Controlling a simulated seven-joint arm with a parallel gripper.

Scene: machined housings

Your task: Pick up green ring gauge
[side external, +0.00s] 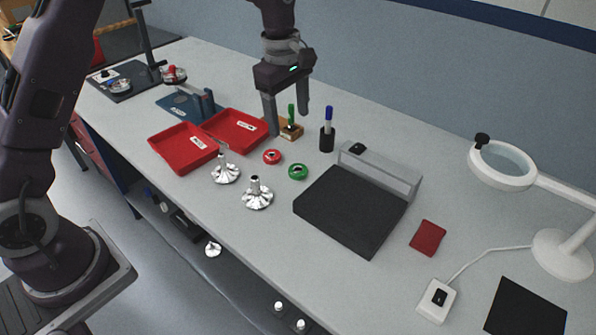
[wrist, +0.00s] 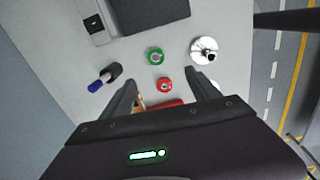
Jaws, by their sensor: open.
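The green ring gauge (side external: 298,172) lies flat on the grey bench, just left of the black plate. It also shows in the wrist view (wrist: 155,56), beyond the fingertips. A red ring gauge (side external: 272,156) lies close to it, and in the wrist view it sits between the fingers' line and the green ring (wrist: 164,85). My gripper (side external: 287,118) is open and empty, raised above the bench behind the rings, near the pen holders. In the wrist view its two fingers (wrist: 168,88) are spread apart.
Silver flanged housings (side external: 257,195) stand left of the green ring. Red trays (side external: 185,148) lie farther left. A black plate (side external: 345,212) is to the right. A black cup with a blue marker (side external: 327,138) and a wooden block with a green marker (side external: 290,130) stand behind.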

